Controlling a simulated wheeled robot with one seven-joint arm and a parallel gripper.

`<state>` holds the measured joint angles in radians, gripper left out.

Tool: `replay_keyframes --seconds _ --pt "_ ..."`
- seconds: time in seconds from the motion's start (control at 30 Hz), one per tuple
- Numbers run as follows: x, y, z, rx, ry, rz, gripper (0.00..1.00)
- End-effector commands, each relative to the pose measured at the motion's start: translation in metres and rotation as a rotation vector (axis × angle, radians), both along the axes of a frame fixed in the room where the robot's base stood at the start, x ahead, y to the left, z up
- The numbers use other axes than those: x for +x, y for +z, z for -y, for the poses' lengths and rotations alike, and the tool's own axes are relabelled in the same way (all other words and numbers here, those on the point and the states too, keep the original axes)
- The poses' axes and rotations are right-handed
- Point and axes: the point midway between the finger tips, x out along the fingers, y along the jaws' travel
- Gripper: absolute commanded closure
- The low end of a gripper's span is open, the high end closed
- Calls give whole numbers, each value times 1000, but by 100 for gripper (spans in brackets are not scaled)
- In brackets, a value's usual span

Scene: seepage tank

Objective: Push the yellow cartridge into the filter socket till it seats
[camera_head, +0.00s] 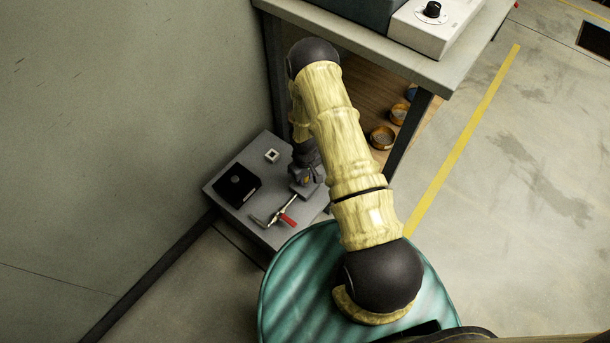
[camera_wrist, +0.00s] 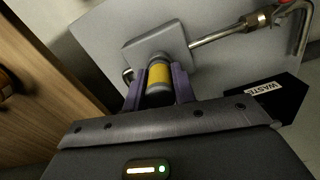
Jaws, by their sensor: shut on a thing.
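The cartridge (camera_wrist: 159,76), a grey cylinder with a yellow band, is between the two purple fingers of my gripper (camera_wrist: 159,88) in the wrist view. My gripper is shut on it. The far end of the cartridge points at a grey square block (camera_wrist: 176,37), which looks like the filter socket. The cartridge end meets or overlaps the block's face; how deep it sits I cannot tell. In the head view my arm reaches down to the grey bench, and my wrist and gripper hide most of the socket and cartridge.
A metal pipe (camera_wrist: 218,35) with a brass fitting runs right from the block. A black box labelled WASTE (camera_wrist: 262,100) is at the right; it also shows in the head view (camera_head: 237,186). A red-handled part (camera_head: 289,217) lies nearby. A wooden shelf (camera_wrist: 40,60) stands left.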

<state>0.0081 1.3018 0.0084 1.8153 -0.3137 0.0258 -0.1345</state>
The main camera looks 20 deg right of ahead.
Motion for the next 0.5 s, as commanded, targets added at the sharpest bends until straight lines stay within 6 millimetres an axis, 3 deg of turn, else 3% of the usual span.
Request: replay_keyframes --seconds 0.07,0.1,0.2,0.5 --pt "0 -1 0 0 0 0 100" --pt "0 -1 0 0 0 0 68" --pt "0 -1 0 0 0 0 48" --pt "0 0 0 0 0 0 48"
